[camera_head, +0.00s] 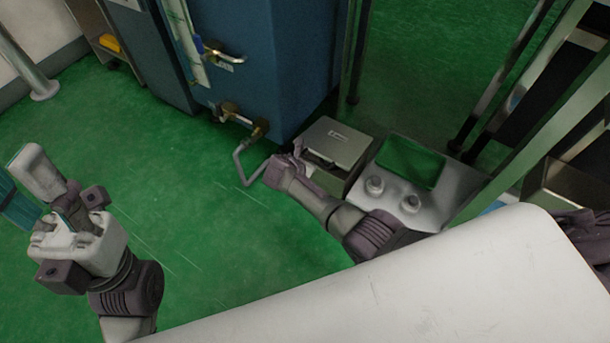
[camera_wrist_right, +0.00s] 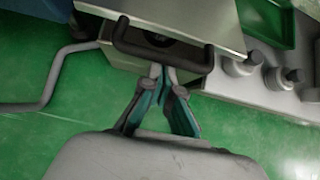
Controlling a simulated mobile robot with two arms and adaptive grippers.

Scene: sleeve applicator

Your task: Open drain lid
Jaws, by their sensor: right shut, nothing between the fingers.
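The drain box, a squat metal box, stands on the green floor beside the blue cabinet. Its flat lid (camera_head: 338,142) looks level and closed in the head view. A dark U-shaped handle (camera_wrist_right: 190,62) sticks out from the box's front in the right wrist view. My right gripper (camera_wrist_right: 158,72) is shut and empty, its teal-padded fingertips at the handle's bar. I cannot tell whether they touch it or reach under it. In the head view the right gripper (camera_head: 296,158) is at the box's near left side. My left gripper (camera_head: 40,205) is at the far left, away from the box; its fingers are unclear.
The blue cabinet (camera_head: 275,60) stands behind the box, with a valve and a bent grey pipe (camera_head: 245,172) close to my right gripper. A metal unit with two knobs (camera_head: 392,194) stands right of the box. Metal posts rise at right. Green floor (camera_head: 200,220) is clear at left.

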